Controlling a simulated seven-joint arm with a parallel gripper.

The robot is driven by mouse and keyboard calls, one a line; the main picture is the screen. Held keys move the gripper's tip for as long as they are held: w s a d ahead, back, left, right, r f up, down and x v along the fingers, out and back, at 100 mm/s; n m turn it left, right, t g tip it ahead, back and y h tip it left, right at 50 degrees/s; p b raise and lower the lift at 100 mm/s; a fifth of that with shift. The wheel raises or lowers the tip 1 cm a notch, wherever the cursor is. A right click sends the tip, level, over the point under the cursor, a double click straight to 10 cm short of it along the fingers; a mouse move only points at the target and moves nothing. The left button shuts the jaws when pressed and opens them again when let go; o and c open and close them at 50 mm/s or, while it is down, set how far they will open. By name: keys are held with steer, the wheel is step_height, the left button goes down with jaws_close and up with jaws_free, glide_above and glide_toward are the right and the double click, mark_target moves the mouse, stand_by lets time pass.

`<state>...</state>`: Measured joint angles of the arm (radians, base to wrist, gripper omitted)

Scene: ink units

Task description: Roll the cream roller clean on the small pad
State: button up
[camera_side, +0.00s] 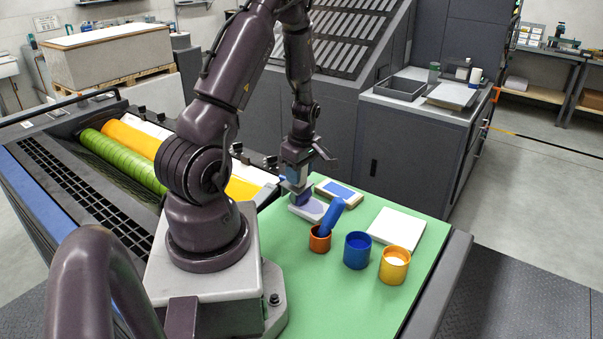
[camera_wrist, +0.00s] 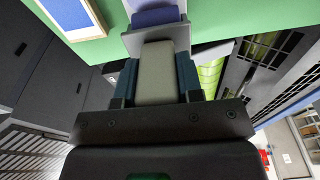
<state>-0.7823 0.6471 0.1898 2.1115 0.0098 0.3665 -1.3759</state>
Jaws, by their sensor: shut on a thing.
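My gripper (camera_side: 297,182) is shut on the cream handle of the roller (camera_wrist: 157,72), with a teal finger on each side; the gripper also shows in the wrist view (camera_wrist: 156,85). The roller's far end is a blue drum (camera_wrist: 155,17) in a grey bracket. In the side view the blue drum (camera_side: 301,198) is low over a small pale pad (camera_side: 312,211) with a lavender-grey top. I cannot tell whether drum and pad touch. The cream handle is mostly hidden in the side view.
A tan-edged block with a blue patch (camera_side: 339,192) lies behind the pale pad. An orange cup (camera_side: 319,243) holds a leaning blue-handled tool (camera_side: 332,213). A blue pot (camera_side: 357,251), a yellow pot (camera_side: 394,267) and a white slab (camera_side: 397,226) stand on the green mat (camera_side: 340,290).

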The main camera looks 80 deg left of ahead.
steer(key=shift+w+d+r, duration=0.1)
steer(key=shift+w+d, duration=2.2)
steer(key=shift+d, duration=0.3)
steer(key=shift+s+a, duration=1.2)
steer(key=shift+a, duration=0.15)
steer(key=shift+s+a, duration=1.1)
steer(key=shift+a, duration=0.15)
steer(key=shift+r, duration=3)
steer(key=w+d+r+m, duration=0.1)
steer(key=w+d+m, duration=0.4)
steer(key=d+m, duration=0.3)
steer(key=w+d+r+m+t, duration=0.1)
steer(key=w+d+r+m, duration=0.1)
steer(key=w+d+m, duration=0.4)
steer(key=w+d+r+m+t+h, duration=0.1)
steer(key=w+d+m, duration=0.5)
steer(key=d+m, duration=0.6)
steer(key=shift+d+r, duration=0.6)
steer(key=shift+d, duration=1)
